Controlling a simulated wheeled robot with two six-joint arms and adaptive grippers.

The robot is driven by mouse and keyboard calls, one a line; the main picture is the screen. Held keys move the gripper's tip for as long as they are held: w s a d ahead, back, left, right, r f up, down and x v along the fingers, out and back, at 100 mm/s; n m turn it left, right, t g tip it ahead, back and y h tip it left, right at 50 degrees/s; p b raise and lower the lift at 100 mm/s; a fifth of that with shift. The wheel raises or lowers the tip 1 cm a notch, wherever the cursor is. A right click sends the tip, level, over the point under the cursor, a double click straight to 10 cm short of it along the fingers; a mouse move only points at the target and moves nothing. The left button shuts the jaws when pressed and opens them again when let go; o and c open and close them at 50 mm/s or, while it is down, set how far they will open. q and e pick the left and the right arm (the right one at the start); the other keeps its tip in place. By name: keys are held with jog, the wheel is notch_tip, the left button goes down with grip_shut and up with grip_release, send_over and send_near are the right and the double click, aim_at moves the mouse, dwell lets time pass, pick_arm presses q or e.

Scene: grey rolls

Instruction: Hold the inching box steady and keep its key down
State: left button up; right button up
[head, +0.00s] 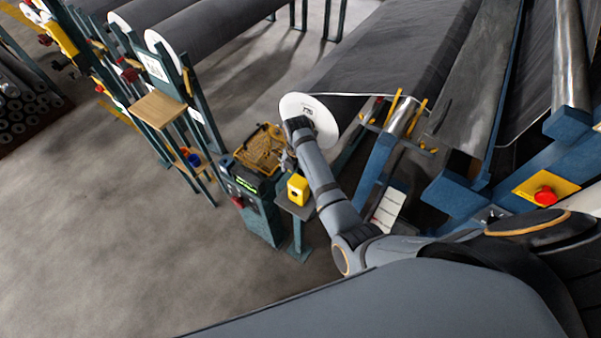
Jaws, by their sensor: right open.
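A small yellow box (298,189), which looks like the inching box, sits upright on a small grey-green stand. My right gripper (288,160) is small and partly hidden at the end of the arm, just above and left of the yellow box. It is open and appears apart from the box. My left gripper is out of view.
A green control cabinet (259,220) stands left of the box, with a yellow-brown tray (261,149) behind. A large grey roll with a white disc end (326,130) lies beyond. A red button (545,196) sits at right. Open floor (130,250) is at left.

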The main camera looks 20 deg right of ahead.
aim_at(299, 182)
notch_tip(299, 182, down, 6)
jog(key=shift+r+b, duration=0.15)
jog(key=shift+b, duration=0.75)
notch_tip(299, 182, down, 4)
jog(key=b, duration=0.4)
jog(key=shift+b, duration=0.35)
jog(key=shift+f+b, duration=0.25)
jog(key=shift+b, duration=0.25)
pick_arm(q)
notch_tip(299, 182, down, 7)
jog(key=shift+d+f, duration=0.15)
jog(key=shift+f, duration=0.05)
pick_arm(e)
jog(key=shift+c, duration=0.3)
jog(key=c, duration=1.5)
jog(key=shift+o, duration=0.2)
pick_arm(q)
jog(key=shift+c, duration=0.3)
